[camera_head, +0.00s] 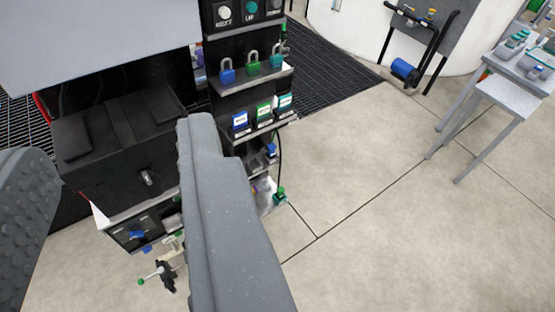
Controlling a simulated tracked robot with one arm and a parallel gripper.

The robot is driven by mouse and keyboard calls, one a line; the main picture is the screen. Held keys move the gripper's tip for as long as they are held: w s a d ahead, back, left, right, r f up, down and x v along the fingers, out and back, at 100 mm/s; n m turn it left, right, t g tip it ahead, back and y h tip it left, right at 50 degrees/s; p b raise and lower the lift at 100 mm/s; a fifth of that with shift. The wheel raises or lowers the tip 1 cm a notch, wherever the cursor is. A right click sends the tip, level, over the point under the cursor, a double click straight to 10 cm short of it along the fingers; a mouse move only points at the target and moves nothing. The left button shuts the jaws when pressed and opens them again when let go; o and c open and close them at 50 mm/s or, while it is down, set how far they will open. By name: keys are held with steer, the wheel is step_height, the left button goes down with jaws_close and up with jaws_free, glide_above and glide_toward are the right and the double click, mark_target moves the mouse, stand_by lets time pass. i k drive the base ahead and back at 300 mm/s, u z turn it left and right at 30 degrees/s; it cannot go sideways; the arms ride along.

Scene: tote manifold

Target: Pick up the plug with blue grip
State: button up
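My gripper (110,140) is open, with its two grey fingers wide apart at the left and centre and nothing held between them. I cannot pick out for certain which thing is the plug with the blue grip. A small blue piece (271,152) sits on a lower shelf of the black rack, just right of my right finger. Another blue piece (137,235) lies low at the front of the black cabinet, seen between my fingers. A blue cylinder (404,69) hangs on a black pipe at the far upper right. My right finger hides part of the rack.
The black rack carries blue, green and teal padlocks (252,62) and small labelled blocks (263,113). A black cabinet (125,140) stands behind my fingers. A grey table (510,95) stands at right. The floor (380,210) between is clear.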

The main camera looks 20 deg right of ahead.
mark_target(272, 147)
steer(key=k, duration=1.15)
steer(key=u, duration=0.4)
steer(key=i, duration=1.95)
steer(key=z, duration=0.7)
steer(key=i, duration=0.45)
steer(key=z, duration=0.25)
